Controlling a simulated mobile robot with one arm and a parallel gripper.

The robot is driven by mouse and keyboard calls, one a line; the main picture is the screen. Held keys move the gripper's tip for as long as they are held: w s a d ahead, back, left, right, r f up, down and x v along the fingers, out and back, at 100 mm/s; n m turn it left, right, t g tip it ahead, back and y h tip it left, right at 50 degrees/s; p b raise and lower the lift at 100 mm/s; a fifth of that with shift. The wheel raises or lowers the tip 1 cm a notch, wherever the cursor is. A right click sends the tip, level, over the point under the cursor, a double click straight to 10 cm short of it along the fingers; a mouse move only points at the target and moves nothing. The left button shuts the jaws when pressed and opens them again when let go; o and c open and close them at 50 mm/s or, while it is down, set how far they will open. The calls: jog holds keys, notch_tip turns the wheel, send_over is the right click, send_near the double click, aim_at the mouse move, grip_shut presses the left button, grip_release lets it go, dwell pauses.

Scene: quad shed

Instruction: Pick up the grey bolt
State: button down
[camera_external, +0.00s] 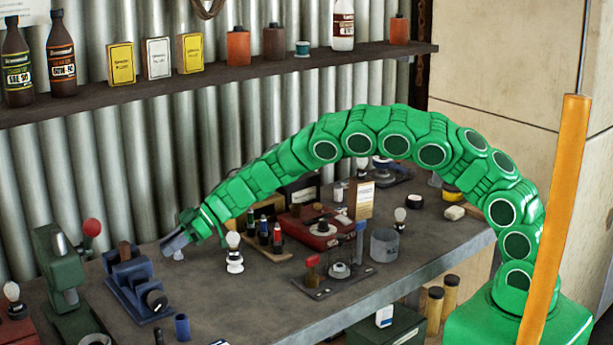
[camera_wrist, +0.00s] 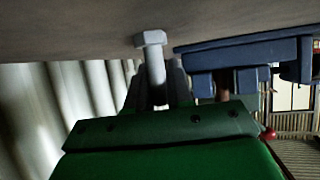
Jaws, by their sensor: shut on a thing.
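The grey bolt (camera_wrist: 153,62) stands out between the fingers of my gripper (camera_wrist: 157,82) in the wrist view, with its hexagonal head at the grey bench top. My gripper (camera_external: 178,242) is shut on the bolt's shank. In the external view the gripper reaches low over the back left of the bench, and a small pale piece of the bolt (camera_external: 178,255) shows below the fingertips. I cannot tell whether the head still touches the bench.
A blue vise (camera_external: 128,283) stands close to the left of my gripper; it also shows in the wrist view (camera_wrist: 245,55). A bulb on a white base (camera_external: 235,262) stands to the right. The corrugated wall (camera_external: 150,190) is behind. Bare bench lies in front.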

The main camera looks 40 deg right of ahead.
aim_at(174, 256)
jog(key=shift+r, duration=1.65)
jog(key=shift+s+d+r, duration=0.2)
jog(key=shift+r, duration=0.05)
jog(key=s+d+r, duration=0.8)
jog(key=s+r, duration=0.1)
jog(key=s, duration=0.1)
jog(key=shift+s+d, duration=0.2)
jog(key=shift+s, duration=0.05)
